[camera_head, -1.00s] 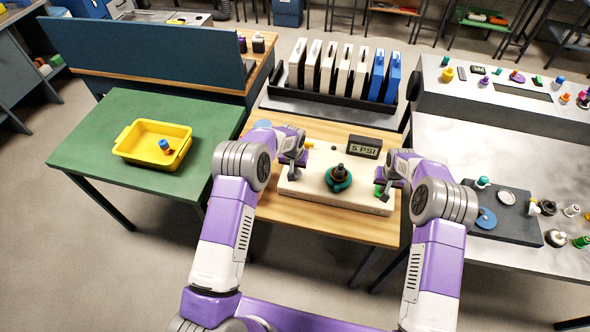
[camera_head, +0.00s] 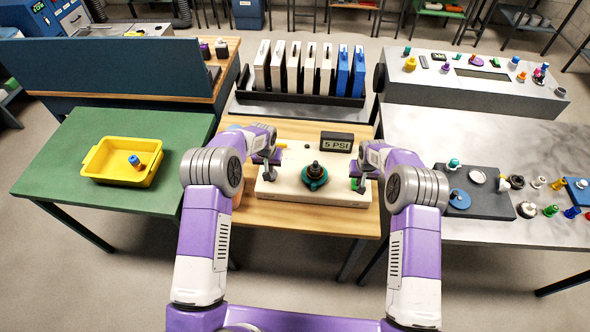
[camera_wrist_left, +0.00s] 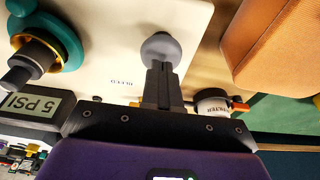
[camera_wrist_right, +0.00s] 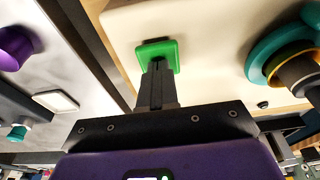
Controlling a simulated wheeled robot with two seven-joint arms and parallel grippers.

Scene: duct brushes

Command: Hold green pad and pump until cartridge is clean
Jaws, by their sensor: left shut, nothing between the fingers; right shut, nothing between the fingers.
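A cream block (camera_head: 290,189) lies on the wooden table with a teal ring and dark knob (camera_head: 314,176) at its middle. The green pad (camera_wrist_right: 160,49) is on the block in the right wrist view. My right gripper (camera_head: 360,186) is shut, its tip at the pad and seemingly touching it. My left gripper (camera_head: 262,178) is shut, its tip at a grey round knob (camera_wrist_left: 160,46) beside lettering like "BLEED"; contact is unclear. The display (camera_head: 337,143) reads 5 PSI. I cannot tell which part is the cartridge.
A yellow bin (camera_head: 88,165) with a small blue-topped part stands on the green table at left. A rack (camera_head: 300,94) of white and blue panels is behind. A marble table (camera_head: 430,130) with small knobs is at right. An orange object (camera_wrist_left: 275,50) is beside the block.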

